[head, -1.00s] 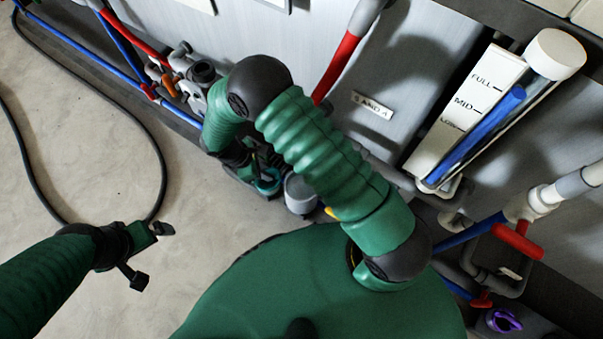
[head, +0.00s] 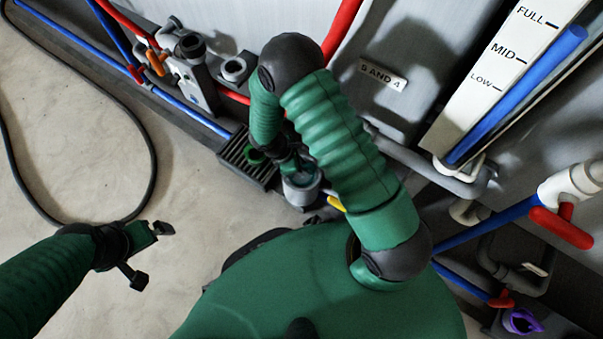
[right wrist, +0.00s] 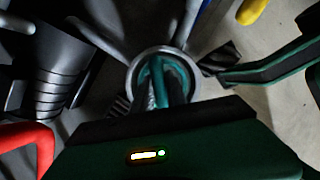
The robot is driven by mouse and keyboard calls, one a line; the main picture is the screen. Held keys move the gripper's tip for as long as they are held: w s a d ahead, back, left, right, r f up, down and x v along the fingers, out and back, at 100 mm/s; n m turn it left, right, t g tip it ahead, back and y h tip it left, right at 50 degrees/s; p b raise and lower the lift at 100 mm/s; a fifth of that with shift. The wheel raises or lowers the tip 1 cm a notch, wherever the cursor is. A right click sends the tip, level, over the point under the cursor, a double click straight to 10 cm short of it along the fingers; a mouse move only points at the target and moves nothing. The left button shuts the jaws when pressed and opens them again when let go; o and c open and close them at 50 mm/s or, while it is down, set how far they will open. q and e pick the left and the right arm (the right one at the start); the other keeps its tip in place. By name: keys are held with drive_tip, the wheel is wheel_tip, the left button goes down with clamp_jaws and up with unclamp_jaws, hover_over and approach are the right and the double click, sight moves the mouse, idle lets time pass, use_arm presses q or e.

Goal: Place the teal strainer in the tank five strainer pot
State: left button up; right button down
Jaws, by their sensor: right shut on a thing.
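My right gripper (head: 287,163) is shut on the teal strainer (head: 303,180), partly hidden by my own arm in the head view. The strainer is at the mouth of a grey round pot (head: 299,196) low by the tank wall. In the right wrist view the teal strainer (right wrist: 172,78) shows inside the outline of the pot's pale rim (right wrist: 193,88). I cannot tell how deep it sits or whether it touches the pot. My left gripper (head: 152,253) is open and empty above the floor.
A dark grate (head: 246,160) lies left of the pot. Another grey pot (head: 235,69) is further up the wall. A label (head: 383,73) seems to read "5 AND 4". A purple strainer (head: 521,321) is at lower right.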

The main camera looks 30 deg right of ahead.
wheel_tip(320, 180, down, 6)
drive_tip(key=b, duration=0.3)
drive_tip(key=shift+f, duration=0.25)
drive_tip(key=shift+r, duration=0.2)
drive_tip(key=c, duration=1.3)
unclamp_jaws()
drive_tip(key=shift+f, duration=0.1)
drive_tip(key=shift+c, duration=0.2)
drive_tip(key=p+v, duration=0.8)
drive_tip(key=v, duration=0.4)
drive_tip(key=shift+d, duration=0.15)
drive_tip(key=s+r+m+t+y, duration=0.2)
drive_tip(key=r+m, duration=0.4)
drive_tip(key=r, duration=0.4)
drive_tip(key=s+r+m+t+y, duration=0.2)
drive_tip(key=s+r+m, duration=0.2)
drive_tip(key=r+m, duration=0.3)
wheel_tip(320, 180, up, 4)
drive_tip(key=shift+a+f, duration=0.1)
drive_tip(key=shift+a, duration=0.15)
